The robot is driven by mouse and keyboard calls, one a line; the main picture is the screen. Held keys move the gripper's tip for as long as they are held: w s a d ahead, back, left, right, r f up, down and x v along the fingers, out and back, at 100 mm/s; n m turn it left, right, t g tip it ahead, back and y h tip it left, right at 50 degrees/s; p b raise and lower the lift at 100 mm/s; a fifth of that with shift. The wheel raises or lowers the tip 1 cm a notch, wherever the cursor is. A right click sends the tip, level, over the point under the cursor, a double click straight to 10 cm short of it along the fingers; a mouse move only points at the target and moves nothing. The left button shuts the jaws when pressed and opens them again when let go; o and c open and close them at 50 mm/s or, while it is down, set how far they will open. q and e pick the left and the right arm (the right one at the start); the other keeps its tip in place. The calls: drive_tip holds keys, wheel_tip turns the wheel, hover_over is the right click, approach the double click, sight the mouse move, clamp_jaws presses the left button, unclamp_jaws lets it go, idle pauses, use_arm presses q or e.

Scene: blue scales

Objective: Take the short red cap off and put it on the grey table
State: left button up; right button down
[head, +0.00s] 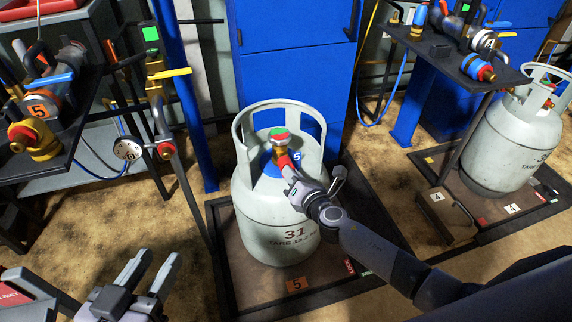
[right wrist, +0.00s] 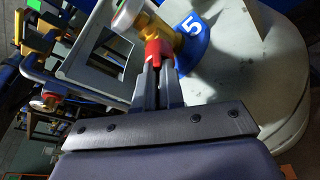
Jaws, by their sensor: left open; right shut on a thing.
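A short red cap (head: 283,161) sits on the side of the brass valve of the pale grey gas cylinder numbered 31 (head: 273,222). It also shows in the right wrist view (right wrist: 156,52). My right gripper (head: 288,170) is shut on the cap, its fingertips (right wrist: 157,70) on either side of it. The cap appears still against the brass outlet. My left gripper (head: 155,270) is open and empty at the lower left, away from the cylinder. A grey table (head: 85,178) stands at the left, partly hidden by the dark shelf and pipes.
The cylinder stands on a framed platform scale (head: 347,281). A dark shelf (head: 83,118) with valves and hoses stands at the left. A second cylinder (head: 497,150) and shelf are at the right. Blue cabinets (head: 297,85) close off the back.

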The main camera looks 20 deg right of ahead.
drive_tip(key=shift+w+r+n+h+p, duration=0.1)
drive_tip(key=shift+r+n+h+p, duration=0.25)
drive_tip(key=shift+n+p, duration=0.5)
drive_tip(key=shift+a+n+h+p, duration=0.1)
drive_tip(key=shift+n+h+p, duration=0.15)
drive_tip(key=shift+n+p, duration=0.15)
drive_tip(key=shift+n+p, duration=0.55)
drive_tip(key=shift+p, duration=0.05)
drive_tip(key=shift+a+r+n+h+p, duration=0.1)
drive_tip(key=shift+n+h+p, duration=0.3)
drive_tip(key=shift+n, duration=0.4)
